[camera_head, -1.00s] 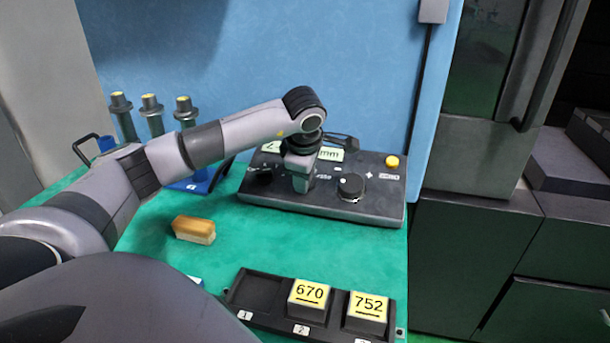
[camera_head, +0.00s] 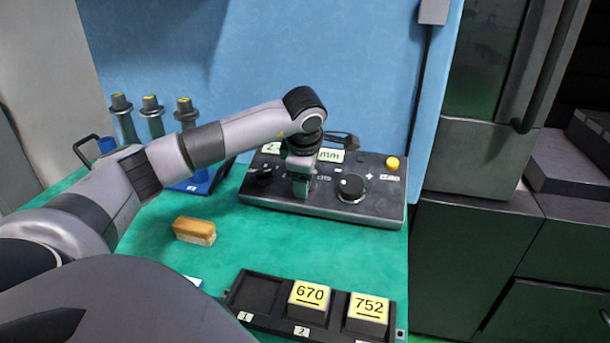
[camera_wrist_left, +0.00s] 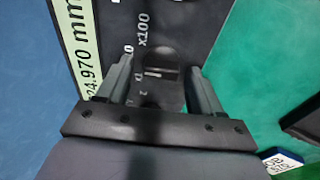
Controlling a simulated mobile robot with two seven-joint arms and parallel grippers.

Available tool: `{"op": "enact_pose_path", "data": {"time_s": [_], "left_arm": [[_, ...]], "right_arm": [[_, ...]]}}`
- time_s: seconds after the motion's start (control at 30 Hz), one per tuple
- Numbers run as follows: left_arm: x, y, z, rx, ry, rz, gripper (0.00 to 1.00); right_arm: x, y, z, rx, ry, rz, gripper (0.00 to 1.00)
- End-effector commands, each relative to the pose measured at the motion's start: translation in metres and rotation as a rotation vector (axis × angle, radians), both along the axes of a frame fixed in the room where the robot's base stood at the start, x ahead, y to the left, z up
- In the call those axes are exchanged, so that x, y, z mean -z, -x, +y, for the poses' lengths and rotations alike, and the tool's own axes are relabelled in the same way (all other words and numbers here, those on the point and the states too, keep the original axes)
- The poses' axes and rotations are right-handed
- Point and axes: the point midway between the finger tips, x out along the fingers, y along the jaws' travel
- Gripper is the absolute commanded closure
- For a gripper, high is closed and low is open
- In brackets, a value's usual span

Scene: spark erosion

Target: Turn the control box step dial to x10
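The dark control box (camera_head: 385,208) stands at the back of the green table, with a display strip (camera_head: 330,155) reading in mm. My left gripper (camera_head: 301,190) points down over its middle. In the left wrist view, the two fingers of my left gripper (camera_wrist_left: 160,68) are spread on either side of a dark round dial (camera_wrist_left: 160,72) with a pale mark. An "x100" label (camera_wrist_left: 143,30) shows beside it; the other markings there are partly hidden. Gaps seem to remain between fingers and dial. My right gripper is not in view.
On the box are a large black knob (camera_head: 351,188) right of the gripper and a yellow button (camera_head: 392,163). A brush-like block (camera_head: 194,231) lies on the table. A black tray (camera_head: 240,297) with blocks marked 670 and 752 is in front. Several dark holders stand at left.

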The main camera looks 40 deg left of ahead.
Motion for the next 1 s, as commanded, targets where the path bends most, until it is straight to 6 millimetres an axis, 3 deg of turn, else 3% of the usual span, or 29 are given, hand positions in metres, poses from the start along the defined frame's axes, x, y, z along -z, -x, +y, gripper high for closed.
{"op": "enact_pose_path", "data": {"time_s": [0.17, 0.6, 1.0], "left_arm": [[-0.006, 0.001, -0.002, 0.001, 0.000, -0.002, 0.34], [-0.062, 0.019, -0.017, 0.000, 0.000, -0.002, 0.34], [-0.066, 0.020, -0.019, 0.000, 0.000, 0.000, 0.34]], "right_arm": [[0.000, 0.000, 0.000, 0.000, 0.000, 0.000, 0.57], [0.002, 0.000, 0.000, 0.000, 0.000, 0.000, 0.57], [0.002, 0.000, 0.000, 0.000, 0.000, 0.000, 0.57]]}}
